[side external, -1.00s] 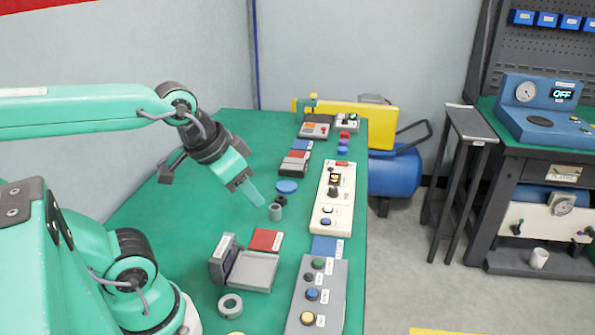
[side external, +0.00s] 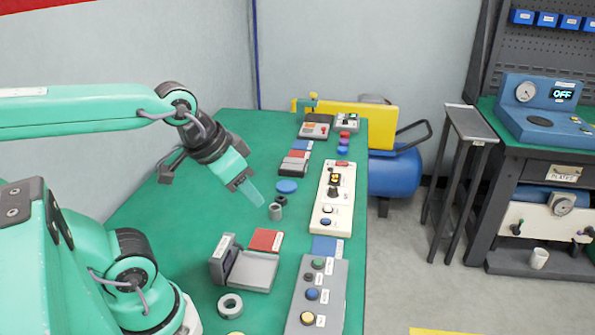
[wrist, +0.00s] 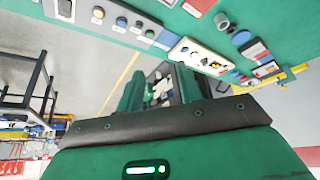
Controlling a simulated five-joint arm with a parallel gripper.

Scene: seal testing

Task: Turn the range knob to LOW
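The knob's label and pointer are too small to read. The panel also shows in the wrist view (wrist: 202,58). My gripper (side external: 256,194) hangs above the bench to the left of the panel, apart from the knob. In the wrist view my two green fingers (wrist: 158,88) stand apart with nothing held between them.
A grey button box (side external: 318,290) sits nearer along the bench edge.

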